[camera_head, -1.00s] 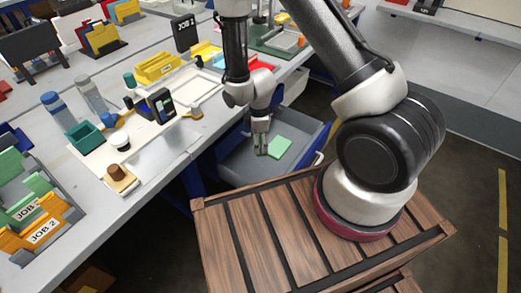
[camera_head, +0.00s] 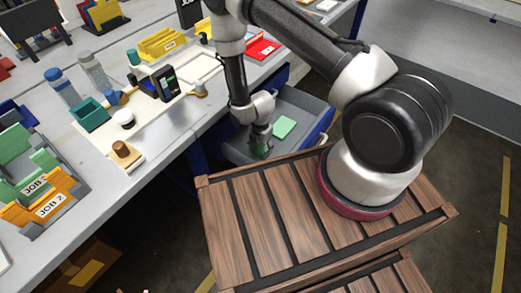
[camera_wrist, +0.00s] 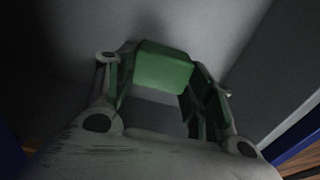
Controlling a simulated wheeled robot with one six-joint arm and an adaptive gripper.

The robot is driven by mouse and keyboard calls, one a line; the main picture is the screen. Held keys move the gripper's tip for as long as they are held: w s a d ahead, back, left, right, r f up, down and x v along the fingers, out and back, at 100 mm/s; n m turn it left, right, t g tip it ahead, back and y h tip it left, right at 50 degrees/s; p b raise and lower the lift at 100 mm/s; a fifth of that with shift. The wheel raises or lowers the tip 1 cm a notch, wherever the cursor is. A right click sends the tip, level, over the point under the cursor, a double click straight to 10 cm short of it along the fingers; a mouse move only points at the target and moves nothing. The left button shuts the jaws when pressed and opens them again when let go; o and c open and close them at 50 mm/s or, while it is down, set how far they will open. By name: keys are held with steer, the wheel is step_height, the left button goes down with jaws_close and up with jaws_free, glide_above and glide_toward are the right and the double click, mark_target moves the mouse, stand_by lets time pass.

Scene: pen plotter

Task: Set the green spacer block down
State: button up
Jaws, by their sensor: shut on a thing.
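The green spacer block (camera_wrist: 163,66) sits between the fingertips of my gripper (camera_wrist: 160,78) in the wrist view, with the grey drawer floor behind it. In the head view my gripper (camera_head: 261,150) points down inside the open grey drawer (camera_head: 302,113), near its left front part. The block is mostly hidden by the fingers there. I cannot tell whether it touches the drawer floor. My gripper is shut on the block.
A light green flat piece (camera_head: 284,127) lies in the drawer, right of my gripper. A slatted wooden top (camera_head: 265,215) stands close in front of the drawer. The workbench (camera_head: 165,157) above and left holds bottles, trays and JOB 2 racks.

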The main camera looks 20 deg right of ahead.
mark_target(260, 149)
steer(key=shift+f, duration=0.95)
steer(key=shift+f, duration=0.15)
steer(key=o, duration=1)
steer(key=shift+o, duration=0.2)
step_height(260, 149, up, 12)
steer(key=shift+r, duration=0.2)
